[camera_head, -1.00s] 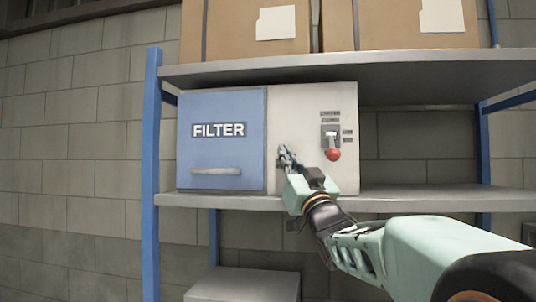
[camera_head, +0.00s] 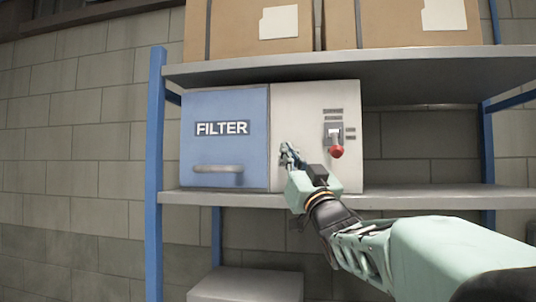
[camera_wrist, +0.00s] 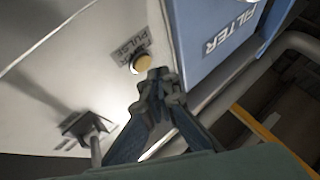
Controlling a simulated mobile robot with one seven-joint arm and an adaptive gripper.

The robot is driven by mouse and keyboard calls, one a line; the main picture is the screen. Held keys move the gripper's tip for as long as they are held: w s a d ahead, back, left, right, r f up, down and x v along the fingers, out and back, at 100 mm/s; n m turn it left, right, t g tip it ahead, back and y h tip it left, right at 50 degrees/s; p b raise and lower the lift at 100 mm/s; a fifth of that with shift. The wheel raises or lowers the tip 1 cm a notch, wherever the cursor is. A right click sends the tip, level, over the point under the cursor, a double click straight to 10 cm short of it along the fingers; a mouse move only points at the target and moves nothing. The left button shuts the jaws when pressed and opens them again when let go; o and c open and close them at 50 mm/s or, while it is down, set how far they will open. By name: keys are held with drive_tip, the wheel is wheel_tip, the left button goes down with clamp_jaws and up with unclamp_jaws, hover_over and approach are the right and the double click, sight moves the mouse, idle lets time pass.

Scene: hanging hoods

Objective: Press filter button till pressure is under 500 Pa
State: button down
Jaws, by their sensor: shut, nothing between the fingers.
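The filter unit is a box on the shelf, with a blue door (camera_head: 225,160) marked FILTER and a pale front panel (camera_head: 295,105) to its right. In the wrist view, a round yellow button (camera_wrist: 142,63) sits on the pale panel below a label (camera_wrist: 130,42) reading FILTER PULSE. My gripper (camera_wrist: 160,76) is shut and empty, with its fingertips just beside the button; I cannot tell whether they touch it. In the head view my gripper (camera_head: 288,152) is in front of the pale panel and the button cannot be made out. No pressure reading is visible.
A lever with a red knob (camera_head: 336,152) sticks out of the panel, right of my gripper. Cardboard boxes (camera_head: 265,45) stand on the upper shelf. A grey box (camera_head: 245,286) is below. The lower shelf (camera_head: 430,199) is bare right of the unit.

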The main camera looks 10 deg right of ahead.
drive_tip(key=s+b, duration=0.1)
drive_tip(key=s+a+b, duration=0.1)
drive_tip(key=s, duration=0.1)
drive_tip(key=s+b, duration=0.1)
drive_tip(key=shift+s+a, duration=0.3)
drive_tip(key=shift+s, duration=0.1)
idle(0.6)
